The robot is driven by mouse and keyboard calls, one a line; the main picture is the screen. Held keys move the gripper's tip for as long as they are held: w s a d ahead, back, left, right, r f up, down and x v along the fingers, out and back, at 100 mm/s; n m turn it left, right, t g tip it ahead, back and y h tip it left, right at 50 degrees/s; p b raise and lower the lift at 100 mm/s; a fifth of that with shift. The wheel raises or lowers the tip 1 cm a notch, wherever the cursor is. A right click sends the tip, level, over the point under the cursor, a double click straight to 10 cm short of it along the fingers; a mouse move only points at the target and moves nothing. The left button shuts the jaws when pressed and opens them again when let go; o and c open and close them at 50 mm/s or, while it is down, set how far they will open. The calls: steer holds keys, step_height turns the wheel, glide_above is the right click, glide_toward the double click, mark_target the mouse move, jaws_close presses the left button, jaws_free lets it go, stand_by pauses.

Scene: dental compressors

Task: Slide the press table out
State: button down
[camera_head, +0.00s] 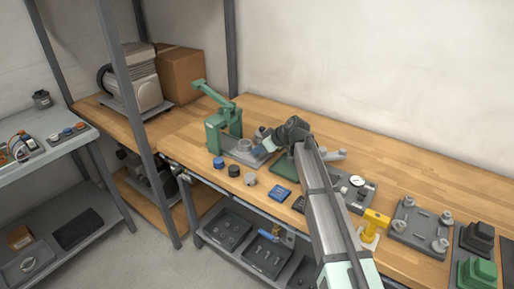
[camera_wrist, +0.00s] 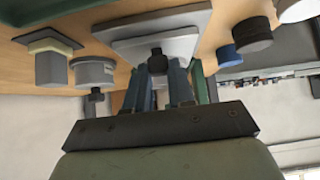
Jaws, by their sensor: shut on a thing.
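The green press (camera_head: 222,130) stands on the wooden bench with its lever raised up to the left. The press table is a grey plate (camera_head: 240,157) at the press's base; it also shows at the top of the wrist view (camera_wrist: 190,20). A small black knob (camera_wrist: 157,62) is at the plate's near edge. My gripper (camera_head: 258,152) is beside the plate, to the right of the press. In the wrist view my gripper (camera_wrist: 162,80) has its blue fingers on either side of the knob, shut on it. My arm partly hides the area right of the press.
Blue (camera_head: 218,162), dark (camera_head: 234,170) and grey (camera_head: 250,179) round parts stand along the bench's front side. The bench behind my arm is mostly clear.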

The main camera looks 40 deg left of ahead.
steer(key=c, duration=1.3)
jaws_free()
steer(key=shift+d, duration=0.35)
steer(key=o, duration=0.3)
steer(key=shift+a, duration=0.15)
steer(key=shift+o, duration=0.2)
steer(key=v, duration=1.4)
steer(key=shift+w, duration=0.1)
